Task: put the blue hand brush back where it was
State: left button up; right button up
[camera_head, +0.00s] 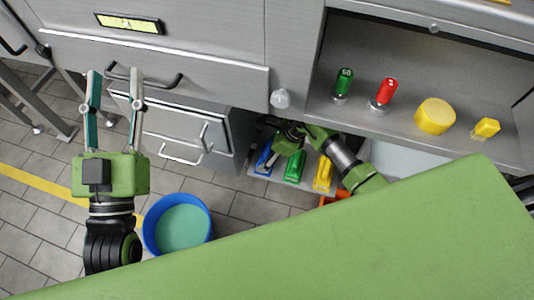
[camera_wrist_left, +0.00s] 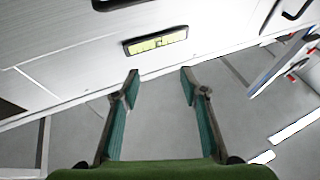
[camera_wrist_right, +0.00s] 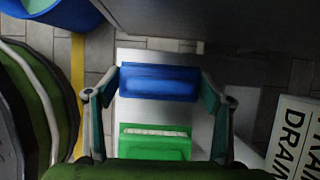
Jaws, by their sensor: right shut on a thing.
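The blue hand brush (camera_head: 264,160) is at the left end of a row of brushes over a light grey low shelf (camera_head: 283,183). In the right wrist view the blue brush (camera_wrist_right: 158,82) lies between the fingers of my right gripper (camera_wrist_right: 158,90), which is shut on it. Whether the brush rests on the shelf or hangs just above it I cannot tell. My right gripper (camera_head: 287,140) partly hides it in the head view. My left gripper (camera_head: 114,80) is open and empty in front of the grey drawers; it also shows open in the left wrist view (camera_wrist_left: 159,75).
A green brush (camera_head: 295,167) and a yellow brush (camera_head: 323,173) stand right of the blue one. A blue bucket (camera_head: 150,228) is on the tiled floor. The upper shelf holds a green weight (camera_head: 344,82), a red one (camera_head: 384,92) and yellow pieces (camera_head: 435,116).

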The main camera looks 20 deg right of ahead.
jog(key=o, duration=1.5)
pick_arm(q)
jog(key=shift+s+r, duration=0.1)
jog(key=shift+r, duration=0.1)
